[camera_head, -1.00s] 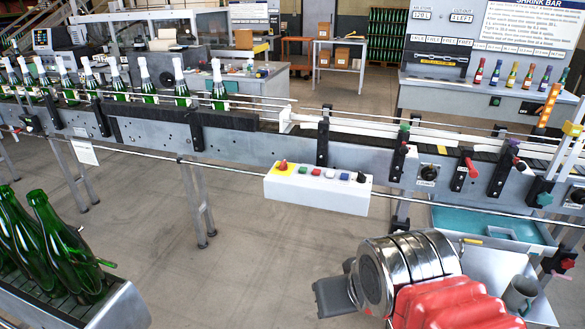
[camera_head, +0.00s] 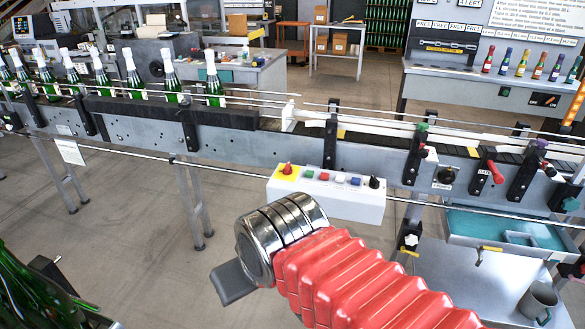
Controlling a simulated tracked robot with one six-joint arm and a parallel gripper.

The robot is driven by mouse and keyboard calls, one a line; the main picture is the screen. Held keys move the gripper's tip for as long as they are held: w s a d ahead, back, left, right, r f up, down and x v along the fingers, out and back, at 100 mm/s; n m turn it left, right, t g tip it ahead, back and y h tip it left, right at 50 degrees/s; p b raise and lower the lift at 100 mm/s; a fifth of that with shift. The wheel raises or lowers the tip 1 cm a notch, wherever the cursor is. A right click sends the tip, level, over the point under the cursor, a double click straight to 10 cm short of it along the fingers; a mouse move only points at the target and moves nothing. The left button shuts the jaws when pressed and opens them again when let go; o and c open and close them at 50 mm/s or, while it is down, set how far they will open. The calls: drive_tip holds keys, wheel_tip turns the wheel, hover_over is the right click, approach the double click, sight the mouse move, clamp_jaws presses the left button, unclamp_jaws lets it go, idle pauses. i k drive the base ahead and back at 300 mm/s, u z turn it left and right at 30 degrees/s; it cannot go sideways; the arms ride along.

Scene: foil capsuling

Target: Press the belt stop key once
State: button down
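A white control box (camera_head: 325,203) hangs at the front of the conveyor. On its top are a red knob on a yellow plate (camera_head: 287,171), a green key (camera_head: 309,173), a red key (camera_head: 324,176), a white key (camera_head: 340,179), a blue key (camera_head: 356,181) and a black knob (camera_head: 374,183). No labels are readable, so which is the belt stop key is not marked. My gripper (camera_head: 232,284) shows as a dark grey block left of the chrome wrist, below and left of the box in the picture, apart from it. Its finger gap is not visible.
The conveyor (camera_head: 255,147) runs across the view, with foil-topped green bottles (camera_head: 213,86) standing at left. A rail (camera_head: 140,152) runs along its front. A teal tray (camera_head: 500,228) and grey mug (camera_head: 538,300) are at right. More green bottles (camera_head: 25,290) are at lower left.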

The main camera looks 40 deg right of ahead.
sight(324, 177)
drive_tip(key=u, duration=0.1)
drive_tip(key=i, duration=0.9)
drive_tip(key=z, duration=0.7)
drive_tip(key=i, duration=0.85)
drive_tip(key=z, duration=0.55)
